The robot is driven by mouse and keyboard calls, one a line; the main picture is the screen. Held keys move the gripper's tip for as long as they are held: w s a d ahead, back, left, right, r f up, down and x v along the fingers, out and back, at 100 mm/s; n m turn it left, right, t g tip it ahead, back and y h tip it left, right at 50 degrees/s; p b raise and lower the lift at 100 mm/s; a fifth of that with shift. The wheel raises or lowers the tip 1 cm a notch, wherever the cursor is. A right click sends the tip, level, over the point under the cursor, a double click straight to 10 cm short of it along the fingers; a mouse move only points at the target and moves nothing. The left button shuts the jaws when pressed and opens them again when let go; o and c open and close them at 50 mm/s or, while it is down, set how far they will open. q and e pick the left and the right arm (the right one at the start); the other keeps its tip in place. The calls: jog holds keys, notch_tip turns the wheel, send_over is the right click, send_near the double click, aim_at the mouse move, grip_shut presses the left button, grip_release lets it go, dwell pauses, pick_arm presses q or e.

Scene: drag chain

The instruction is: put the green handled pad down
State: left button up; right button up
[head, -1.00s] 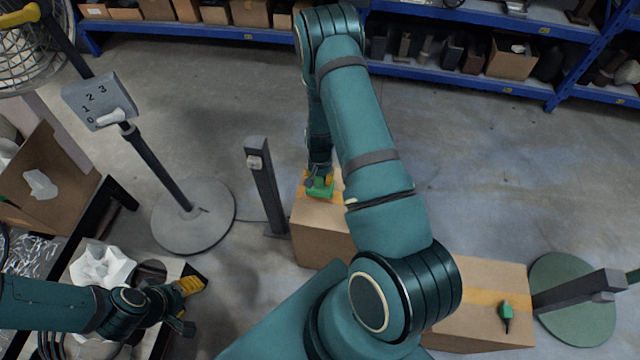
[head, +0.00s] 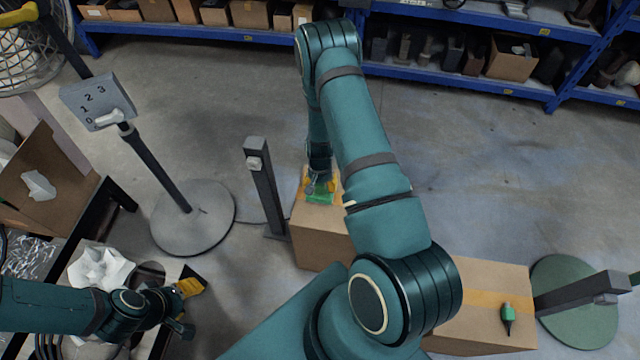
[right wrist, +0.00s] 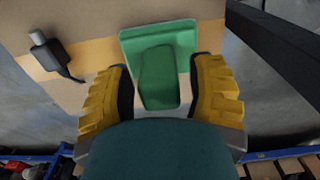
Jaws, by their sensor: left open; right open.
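The green handled pad (head: 320,198) lies on top of a cardboard box (head: 322,235) in the head view, partly covered by my right gripper (head: 321,186). In the right wrist view the pad (right wrist: 150,45) is a flat green plate with a raised green handle (right wrist: 160,80). My right gripper (right wrist: 160,90) is open, with a yellow finger on each side of the handle and gaps between. My left gripper (head: 188,307) is open and empty at the lower left.
A small grey piece with a black stem (right wrist: 50,52) lies on the box beside the pad. A grey post (head: 264,185) stands left of the box. A numbered panel (head: 97,100) stands on a round base. Another box (head: 475,325) bears a green-topped piece (head: 507,314).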

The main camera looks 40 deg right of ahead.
notch_tip(320, 180, up, 12)
jog(key=p, duration=0.3)
pick_arm(q)
jog(key=r, duration=0.3)
jog(key=shift+s, duration=0.3)
pick_arm(e)
jog(key=s+a+r+n+y, duration=0.1)
jog(key=s+a+n, duration=0.2)
jog(key=a, duration=0.6)
jog(key=s+a+r+n+t+y, duration=0.1)
jog(key=s+a+n, duration=0.1)
jog(key=a, duration=0.7)
jog(key=s+a+r+n+y, duration=0.1)
jog(key=s+a+n, duration=0.2)
jog(key=a, duration=0.6)
jog(key=shift+s+a+n+t+y, duration=0.15)
jog(key=shift+s+n+t+y, duration=0.2)
jog(key=shift+s, duration=0.35)
jog(key=shift+r, duration=0.1)
pick_arm(q)
jog(key=o, duration=0.4)
